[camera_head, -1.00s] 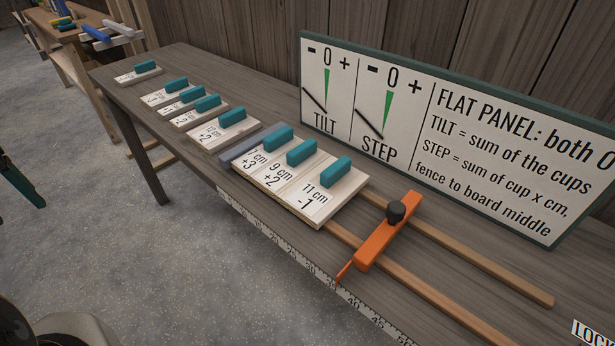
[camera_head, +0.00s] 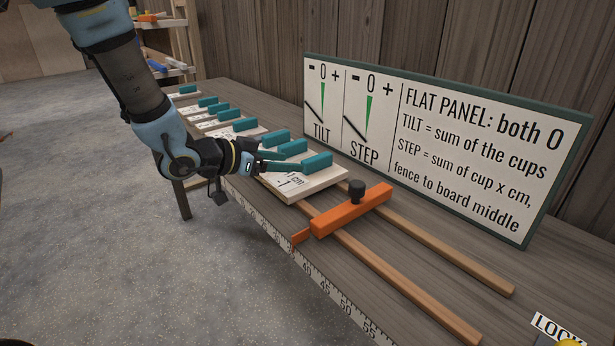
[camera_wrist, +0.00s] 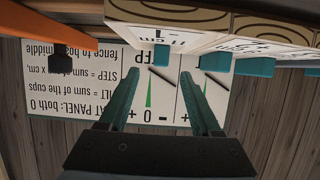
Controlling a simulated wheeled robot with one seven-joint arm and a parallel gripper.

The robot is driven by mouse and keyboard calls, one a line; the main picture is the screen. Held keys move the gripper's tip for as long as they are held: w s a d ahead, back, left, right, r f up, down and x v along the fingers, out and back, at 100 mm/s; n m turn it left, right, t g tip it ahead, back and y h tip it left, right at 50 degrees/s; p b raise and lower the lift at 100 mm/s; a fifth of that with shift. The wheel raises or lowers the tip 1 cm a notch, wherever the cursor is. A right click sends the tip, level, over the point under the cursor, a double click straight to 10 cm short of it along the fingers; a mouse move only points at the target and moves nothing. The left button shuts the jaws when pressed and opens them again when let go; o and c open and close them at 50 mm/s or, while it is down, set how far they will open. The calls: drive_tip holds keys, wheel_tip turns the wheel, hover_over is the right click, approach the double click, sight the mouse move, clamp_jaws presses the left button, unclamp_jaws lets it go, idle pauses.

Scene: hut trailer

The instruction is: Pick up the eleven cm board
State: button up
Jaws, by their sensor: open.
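The eleven cm board (camera_head: 311,186) is a pale board with a teal block handle (camera_head: 317,162), last in the row beside the orange fence. My gripper (camera_head: 290,165) is at its near side and partly hides its label. In the wrist view, upside down, the board (camera_wrist: 195,41) reads "11 cm -1" and its handle (camera_wrist: 162,58) lies just beyond and between the two spread fingertips (camera_wrist: 160,76). My gripper is open and empty. Whether a finger touches the handle I cannot tell.
The neighbouring board's handle (camera_head: 292,147) sits close on the left. The orange fence (camera_head: 351,210) with a black knob stands close on the right, across two wooden rails (camera_head: 407,289). The tilt and step sign (camera_head: 460,150) stands behind. More handled boards line the bench at left.

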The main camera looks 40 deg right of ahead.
sight(303, 162)
drive_tip(key=p+x, duration=0.2)
drive_tip(key=x, duration=0.5)
drive_tip(key=shift+d, duration=0.15)
drive_tip(key=shift+w, duration=0.1)
clamp_jaws()
idle(0.3)
